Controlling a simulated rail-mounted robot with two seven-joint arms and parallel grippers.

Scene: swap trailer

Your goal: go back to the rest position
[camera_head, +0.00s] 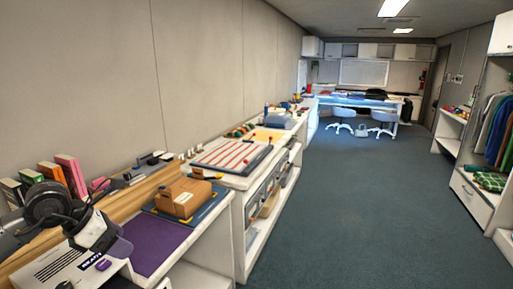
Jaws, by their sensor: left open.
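My left gripper (104,246) comes in from the left at the lower left corner. It is a white and dark gripper on my dark arm and is open. It is over a white printed board (58,270) on the counter, and I see nothing held in it. A small purple object (103,264) lies on the board close to the fingertips; I cannot tell whether they touch. My right gripper is not in view.
A brown cardboard box (184,197) sits on a blue mat, beside a purple mat (160,243). Upright books (70,174) stand by the wall. A red-striped board (232,154) lies farther along the counter. The floor (350,215) is clear; stools and a lit desk (358,101) are at the back.

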